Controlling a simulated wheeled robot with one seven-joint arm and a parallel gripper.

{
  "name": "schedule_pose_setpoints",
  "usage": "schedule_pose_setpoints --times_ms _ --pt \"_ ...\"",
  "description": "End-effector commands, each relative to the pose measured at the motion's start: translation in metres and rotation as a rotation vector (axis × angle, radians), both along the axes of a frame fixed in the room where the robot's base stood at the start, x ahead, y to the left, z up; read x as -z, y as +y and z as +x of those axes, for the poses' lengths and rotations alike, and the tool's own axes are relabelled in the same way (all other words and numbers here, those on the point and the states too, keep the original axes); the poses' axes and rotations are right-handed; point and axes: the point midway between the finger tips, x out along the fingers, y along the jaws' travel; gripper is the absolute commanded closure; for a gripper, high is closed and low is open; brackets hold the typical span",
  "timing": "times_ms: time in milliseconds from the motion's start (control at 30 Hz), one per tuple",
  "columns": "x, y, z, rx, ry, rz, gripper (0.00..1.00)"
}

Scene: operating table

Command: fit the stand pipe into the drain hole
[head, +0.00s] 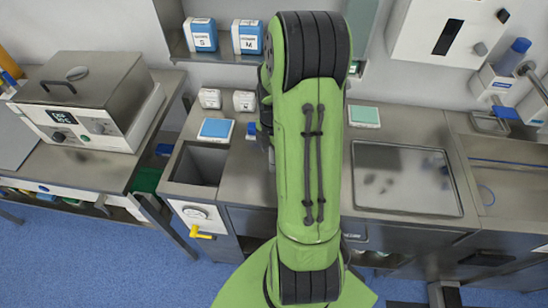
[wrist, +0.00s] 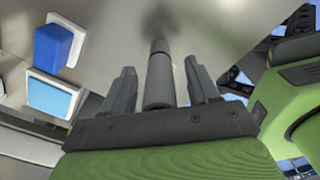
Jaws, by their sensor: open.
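The stand pipe (wrist: 159,82) is a grey cylinder with a narrower far end, seen in the wrist view between my gripper's two dark fingers. My gripper (wrist: 160,78) is open, with a visible gap on each side of the pipe. A blurred dark patch lies on the steel beyond the pipe's far end; I cannot tell whether it is the drain hole, a shadow or a reflection. In the head view my arm hides the pipe and most of the gripper. A sunken basin (head: 199,165) shows left of my arm; no drain hole is clear in it.
A light-blue pad (head: 216,129) lies behind the basin, and a blue block (wrist: 58,46) is near it. A shallow steel tray area (head: 405,180) and a green pad (head: 364,116) are right of my arm. A boxy device (head: 84,100) stands on the left bench.

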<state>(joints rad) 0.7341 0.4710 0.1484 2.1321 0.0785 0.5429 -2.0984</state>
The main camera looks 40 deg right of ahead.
Motion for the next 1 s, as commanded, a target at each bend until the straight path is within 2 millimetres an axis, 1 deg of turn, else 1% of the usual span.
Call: schedule_pose_setpoints --times_ms 33,67,233,267,633,867,933,1000 --pt "0.005 0.000 0.000 0.000 0.000 0.000 0.40" --pt "0.006 0.000 0.000 0.000 -0.001 0.000 0.40" --pt "0.005 0.000 0.000 0.000 -0.002 -0.001 0.40" --pt "0.005 0.000 0.000 0.000 -0.002 -0.001 0.43" --pt "0.005 0.000 0.000 0.000 -0.002 -0.001 1.00" --pt "0.003 0.000 0.000 0.000 -0.002 -0.001 1.00" --pt "-0.004 0.000 0.001 0.000 -0.003 -0.002 1.00" --pt "-0.019 -0.001 0.001 0.000 -0.005 -0.005 1.00"
